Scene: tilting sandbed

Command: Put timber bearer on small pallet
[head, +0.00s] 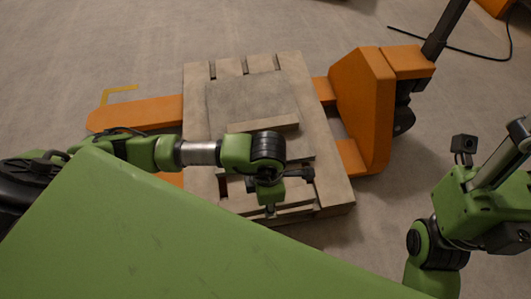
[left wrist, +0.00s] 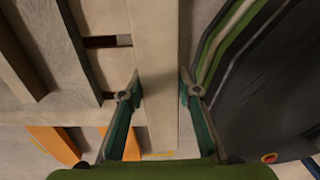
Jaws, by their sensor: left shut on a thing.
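The small pallet (head: 197,85) is pale wood with slots. It sits on the orange forks of a pallet truck in the head view, and its slats also show at left in the left wrist view (left wrist: 105,70). My left gripper (head: 270,208) is over the pallet's near part. In the left wrist view my left gripper (left wrist: 155,100) is shut on the timber bearer (left wrist: 158,65), a long pale beam with one finger on each side. Whether the bearer touches the pallet is unclear. Only my right arm shows at the right, and its fingers are not visible.
A grey slab (head: 245,97) lies on the pallet, with a pale timber strip (head: 265,130) along its near edge. The orange pallet truck (head: 362,105) stands right of the pallet. A black cable (head: 480,55) lies on the floor at top right.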

